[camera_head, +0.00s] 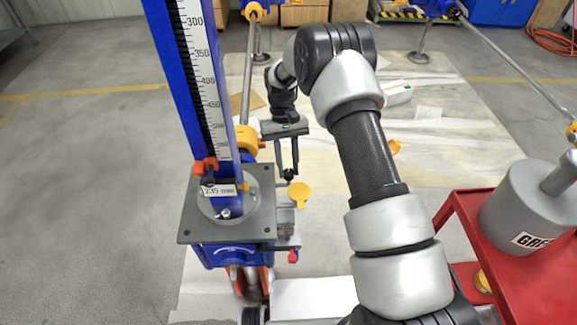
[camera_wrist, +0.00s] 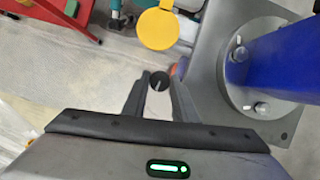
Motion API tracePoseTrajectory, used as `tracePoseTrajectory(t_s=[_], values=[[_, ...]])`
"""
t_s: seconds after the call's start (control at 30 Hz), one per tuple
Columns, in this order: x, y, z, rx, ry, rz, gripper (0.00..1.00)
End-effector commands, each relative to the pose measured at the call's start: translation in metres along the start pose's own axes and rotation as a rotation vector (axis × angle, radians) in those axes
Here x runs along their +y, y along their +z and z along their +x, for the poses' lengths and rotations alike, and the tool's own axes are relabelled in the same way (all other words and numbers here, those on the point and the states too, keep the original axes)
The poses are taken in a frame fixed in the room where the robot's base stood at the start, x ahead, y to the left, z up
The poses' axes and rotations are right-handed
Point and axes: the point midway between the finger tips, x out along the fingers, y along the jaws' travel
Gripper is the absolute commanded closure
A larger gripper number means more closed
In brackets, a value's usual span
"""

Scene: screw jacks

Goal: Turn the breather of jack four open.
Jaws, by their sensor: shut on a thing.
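The jack in front of me has a blue column (camera_head: 183,75) with a white millimetre scale and a grey square plate (camera_head: 190,225). A small black round knob, apparently the breather (camera_head: 289,176), stands to the right of the plate. It also shows in the wrist view (camera_wrist: 159,80), with a short pale line on its top. My gripper (camera_head: 287,170) reaches it from the far side, its two fingers shut on the knob's sides. The wrist view also shows my gripper (camera_wrist: 158,83). Whether the breather is open cannot be told. No jack number is readable.
A yellow round flap (camera_head: 300,193) is close beside the knob; it also shows in the wrist view (camera_wrist: 158,28). A red-orange clamp (camera_head: 205,166) sits on the column. A red cart (camera_head: 510,245) with a grey canister (camera_head: 530,208) stands at the right.

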Motion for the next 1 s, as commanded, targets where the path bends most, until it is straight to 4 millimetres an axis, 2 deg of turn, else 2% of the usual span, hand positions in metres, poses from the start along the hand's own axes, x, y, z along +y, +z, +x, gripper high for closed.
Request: tracePoseTrajectory(t_s=[0.3, 0.77, 0.8, 0.83, 1.0], values=[[-0.0006, 0.0009, 0.0008, -0.003, 0.038, -0.091, 0.97], [-0.0005, 0.001, 0.0008, -0.003, 0.044, -0.104, 0.97], [-0.0004, 0.001, 0.0008, -0.003, 0.044, -0.104, 0.73], [-0.0005, 0.0009, 0.0008, -0.003, 0.044, -0.104, 0.68], [-0.0006, 0.0006, 0.0006, -0.002, 0.043, -0.103, 0.67]])
